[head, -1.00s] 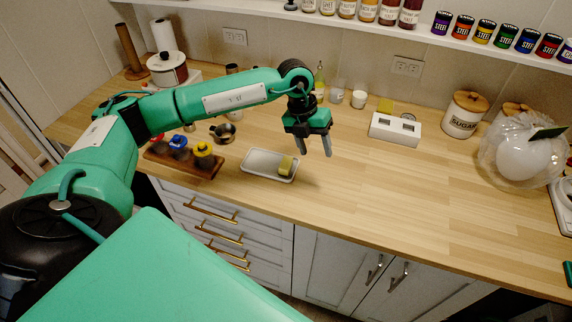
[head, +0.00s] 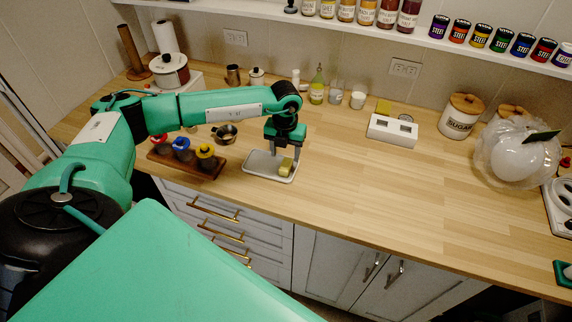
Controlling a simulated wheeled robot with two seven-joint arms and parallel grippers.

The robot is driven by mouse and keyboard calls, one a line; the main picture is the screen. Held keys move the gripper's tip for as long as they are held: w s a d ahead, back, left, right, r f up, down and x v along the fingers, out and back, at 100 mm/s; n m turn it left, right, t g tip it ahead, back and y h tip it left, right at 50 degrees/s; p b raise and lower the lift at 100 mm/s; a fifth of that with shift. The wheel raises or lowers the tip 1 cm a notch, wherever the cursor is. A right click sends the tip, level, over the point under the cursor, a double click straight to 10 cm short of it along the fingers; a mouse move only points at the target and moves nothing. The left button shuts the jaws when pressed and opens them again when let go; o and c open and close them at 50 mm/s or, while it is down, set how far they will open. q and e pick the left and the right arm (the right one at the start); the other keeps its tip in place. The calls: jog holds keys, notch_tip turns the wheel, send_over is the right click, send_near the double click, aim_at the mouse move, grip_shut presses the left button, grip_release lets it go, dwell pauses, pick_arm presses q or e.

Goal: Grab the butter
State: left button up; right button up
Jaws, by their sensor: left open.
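The butter (head: 285,166) is a small yellow block at the right end of a white rectangular tray (head: 258,169) on the wooden counter. My left gripper (head: 284,155) points down over the tray, right at the butter. Its jaws are open, with one finger to the left and one to the right, and the fingertips are close to the butter. I cannot tell whether they touch it. My right gripper is not in view.
A wooden rack (head: 187,158) with several colored-lid jars stands left of the tray. Bottles and glasses (head: 317,90) stand behind. A white box (head: 392,130) and a sugar canister (head: 460,116) are to the right. The counter right of the tray is clear.

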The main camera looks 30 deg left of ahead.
aim_at(286, 163)
pick_arm(q)
notch_tip(286, 163, down, 4)
jog(key=shift+d+r+p, duration=0.1)
jog(key=shift+p, duration=0.95)
jog(key=shift+w+f, duration=0.1)
jog(key=shift+f, duration=0.2)
jog(key=c, duration=1.1)
jog(key=shift+o, duration=0.2)
jog(key=shift+r, duration=0.1)
